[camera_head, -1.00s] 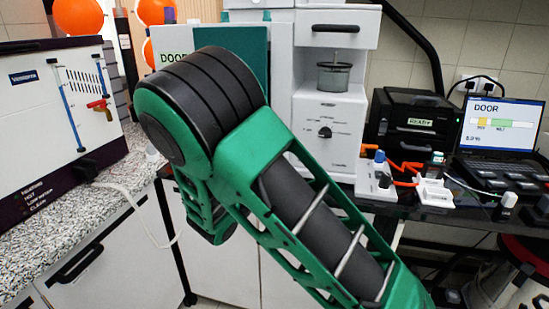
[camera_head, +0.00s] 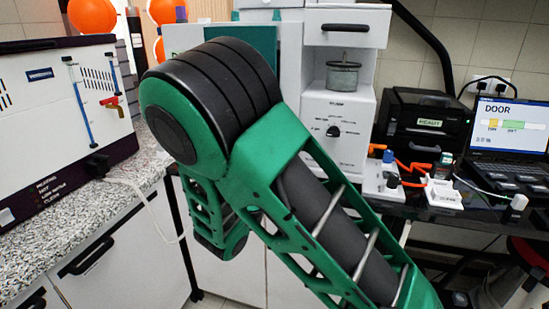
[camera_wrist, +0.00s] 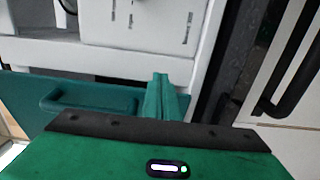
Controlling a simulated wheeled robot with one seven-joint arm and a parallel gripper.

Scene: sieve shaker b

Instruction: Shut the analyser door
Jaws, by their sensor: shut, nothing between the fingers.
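The analyser is the white cabinet (camera_head: 333,110) behind my arm in the head view. A teal panel (camera_head: 243,31), which looks like its door, shows above my arm's elbow; its lower part is hidden. In the wrist view the teal door (camera_wrist: 30,88) lies across the left, with a raised handle bar (camera_wrist: 95,97) and a dark gap between it and the white body above. My gripper (camera_wrist: 161,80) is shut and empty, its green fingers by the door's right end. I cannot tell whether they touch it. My gripper is hidden in the head view.
A white and dark instrument (camera_head: 60,105) stands on the speckled counter (camera_head: 130,175) at left. At right are a black printer (camera_head: 425,120), a laptop (camera_head: 508,125) reading DOOR, and small bottles with orange tubing. A dark cabinet handle (camera_wrist: 293,75) is at right in the wrist view.

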